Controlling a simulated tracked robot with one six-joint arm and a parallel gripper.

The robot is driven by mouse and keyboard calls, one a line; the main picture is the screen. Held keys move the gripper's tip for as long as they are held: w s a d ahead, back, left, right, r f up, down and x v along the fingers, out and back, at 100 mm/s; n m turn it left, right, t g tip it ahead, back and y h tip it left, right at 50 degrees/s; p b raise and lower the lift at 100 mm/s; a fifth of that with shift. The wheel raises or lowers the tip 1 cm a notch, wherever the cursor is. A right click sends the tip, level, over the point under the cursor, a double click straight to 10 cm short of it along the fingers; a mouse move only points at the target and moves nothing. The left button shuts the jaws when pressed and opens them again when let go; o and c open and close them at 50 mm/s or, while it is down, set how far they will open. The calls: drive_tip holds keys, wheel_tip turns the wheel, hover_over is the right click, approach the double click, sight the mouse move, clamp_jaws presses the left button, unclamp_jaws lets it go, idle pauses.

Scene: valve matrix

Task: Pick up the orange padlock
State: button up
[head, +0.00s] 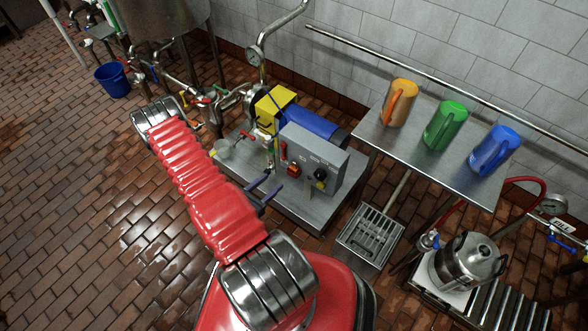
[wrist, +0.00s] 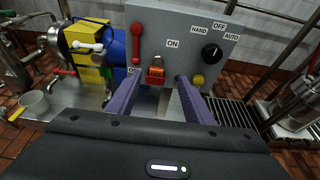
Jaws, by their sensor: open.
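The orange padlock (wrist: 156,74) is on the front of the grey control panel (wrist: 165,25), between a red lever handle and a yellow button. Its shackle points up and its body hangs below. In the head view it is the small red-orange block (head: 293,170) on the panel. My gripper (wrist: 158,84) is open, with its two purple fingers pointing at the panel, one to each side of the padlock in the wrist view. It also shows in the head view (head: 268,186), in front of the panel. The exact gap between fingertips and padlock cannot be told.
The red lever (wrist: 137,42) stands close to the left finger. A black knob (wrist: 212,52) and the yellow button (wrist: 197,80) are to the right. A steel table (head: 440,158) with several coloured jugs stands at right. Open tiled floor (head: 80,200) lies at left.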

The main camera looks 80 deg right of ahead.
approach(293, 164)
drive_tip(key=s+d, duration=0.1)
drive_tip(key=d, duration=0.1)
drive_tip(key=shift+s+f, duration=0.2)
drive_tip(key=shift+s, duration=0.05)
idle(0.6)
drive_tip(key=shift+w+x, duration=0.2)
drive_tip(key=shift+x, duration=2.45)
drive_tip(key=shift+f, duration=0.1)
drive_tip(key=shift+c, duration=0.5)
clamp_jaws()
